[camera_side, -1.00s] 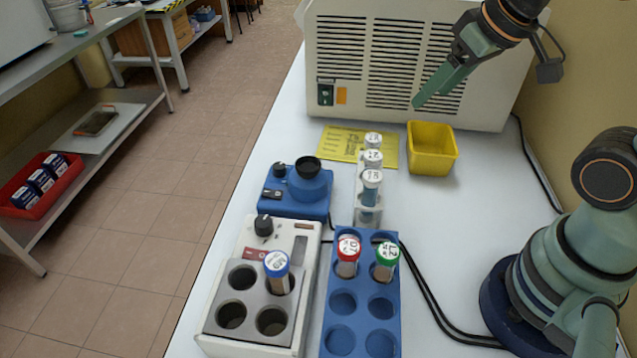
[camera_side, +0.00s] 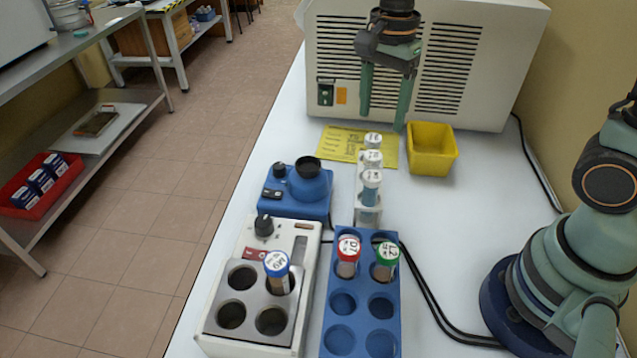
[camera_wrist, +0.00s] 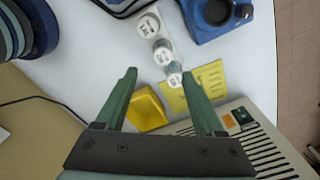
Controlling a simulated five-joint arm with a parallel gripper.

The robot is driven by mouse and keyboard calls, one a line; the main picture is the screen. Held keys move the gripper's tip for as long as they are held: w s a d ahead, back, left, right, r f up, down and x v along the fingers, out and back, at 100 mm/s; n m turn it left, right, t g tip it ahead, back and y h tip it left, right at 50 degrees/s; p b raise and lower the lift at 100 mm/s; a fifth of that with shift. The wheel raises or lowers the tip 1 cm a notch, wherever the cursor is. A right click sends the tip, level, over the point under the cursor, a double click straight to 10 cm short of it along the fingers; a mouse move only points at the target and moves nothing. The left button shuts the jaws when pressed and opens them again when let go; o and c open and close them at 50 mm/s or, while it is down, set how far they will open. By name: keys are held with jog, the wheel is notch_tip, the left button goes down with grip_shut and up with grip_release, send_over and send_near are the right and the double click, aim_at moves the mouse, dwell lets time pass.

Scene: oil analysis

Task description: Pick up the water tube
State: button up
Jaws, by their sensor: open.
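Three white-topped tubes (camera_side: 372,158) stand upright in a row in a narrow clear rack (camera_side: 367,215), and the nearest has a bluish label. In the wrist view the white tops (camera_wrist: 162,52) run between and beyond my fingertips. I cannot tell which tube holds water. A red-capped tube (camera_side: 347,258) and a green-capped tube (camera_side: 385,262) stand in the blue rack (camera_side: 361,283). A blue-capped tube (camera_side: 278,272) stands in the white block heater (camera_side: 290,250). My gripper (camera_side: 383,119) is open and empty, pointing down above the far end of the clear-rack row.
A yellow bin (camera_side: 431,150) stands right of the yellow sheet (camera_side: 345,143). A large vented machine (camera_side: 420,60) closes off the back. A blue mixer (camera_side: 298,190) stands left of the clear rack. The bench right of the racks is mostly clear, apart from black cables (camera_side: 425,290).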

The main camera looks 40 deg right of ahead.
send_over(374, 155)
jog(key=f, duration=0.5)
jog(key=shift+s+a+f, duration=0.1)
jog(key=shift+s+f, duration=0.1)
jog(key=shift+s, duration=0.1)
jog(key=shift+w+f, duration=0.2)
jog(key=shift+f, duration=1.45)
jog(key=shift+w+f, duration=0.15)
jog(key=shift+f, duration=1.5)
jog(key=shift+c, duration=0.3)
grip_shut()
jog(key=shift+r, duration=0.15)
notch_tip(374, 155, up, 19)
jog(key=s+d+f+n, duration=0.1)
jog(key=f+n, duration=0.3)
jog(key=n, duration=0.4)
jog(key=s+d+f+n, duration=0.1)
jog(key=d+f+n, duration=0.2)
jog(key=n, duration=0.4)
jog(key=shift+s+d+f+n, duration=0.3)
jog(key=shift+f+n, duration=0.1)
jog(key=shift+f, duration=0.45)
